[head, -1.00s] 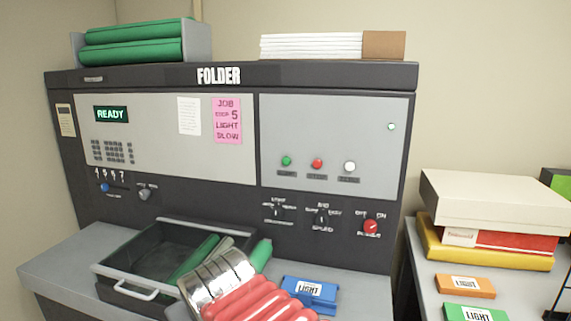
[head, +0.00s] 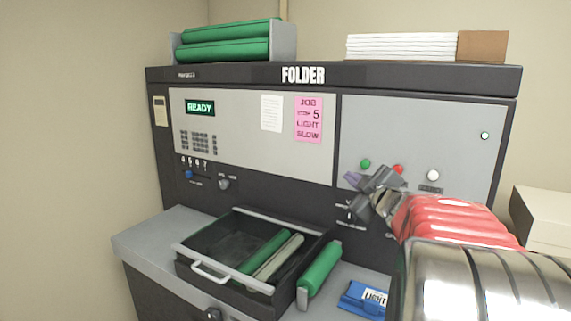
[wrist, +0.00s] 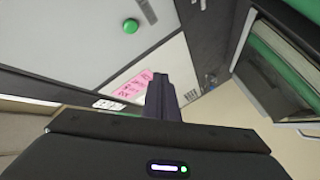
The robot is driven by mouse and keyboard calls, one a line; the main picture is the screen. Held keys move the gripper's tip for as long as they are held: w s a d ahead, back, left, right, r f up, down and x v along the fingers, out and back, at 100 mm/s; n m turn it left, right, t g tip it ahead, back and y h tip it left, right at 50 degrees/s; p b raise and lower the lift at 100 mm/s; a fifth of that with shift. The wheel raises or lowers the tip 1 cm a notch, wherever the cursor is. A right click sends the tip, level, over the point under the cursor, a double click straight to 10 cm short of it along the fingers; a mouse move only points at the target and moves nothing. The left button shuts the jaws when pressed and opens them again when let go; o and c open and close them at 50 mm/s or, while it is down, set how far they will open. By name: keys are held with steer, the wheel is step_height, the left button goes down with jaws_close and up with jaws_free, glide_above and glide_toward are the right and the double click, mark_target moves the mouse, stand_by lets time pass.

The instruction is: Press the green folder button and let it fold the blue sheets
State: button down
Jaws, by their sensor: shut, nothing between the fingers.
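The green button (head: 365,164) sits on the grey right-hand panel of the folder (head: 250,165). In the wrist view the green button (wrist: 131,26) is at the upper left, clear of the fingers. My gripper (head: 353,178) is shut and empty, just below and left of the button in the head view; it also shows in the wrist view (wrist: 161,80). I cannot tell how far it is from the panel. A blue item (head: 364,299) labelled LIGHT lies on the ledge, partly behind my arm. The display (head: 200,107) reads READY.
A red button (head: 398,169), partly behind my wrist, and a white button (head: 433,175) are right of the green one. A pink note (head: 308,120) names 5, LIGHT and SLOW. An open black tray (head: 205,240) with rolls stands below, beside a green roller (head: 319,270).

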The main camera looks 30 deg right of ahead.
mark_target(365, 164)
steer(key=shift+s+d+f+n+y, duration=0.15)
steer(key=shift+d+n+y, duration=0.15)
steer(key=shift+d, duration=0.2)
steer(key=shift+d, duration=0.1)
steer(key=w+d, duration=0.4)
steer(key=d, duration=0.3)
steer(key=shift+d, duration=0.3)
stand_by(2.1)
steer(key=shift+w+d, duration=0.3)
steer(key=shift+d, duration=0.05)
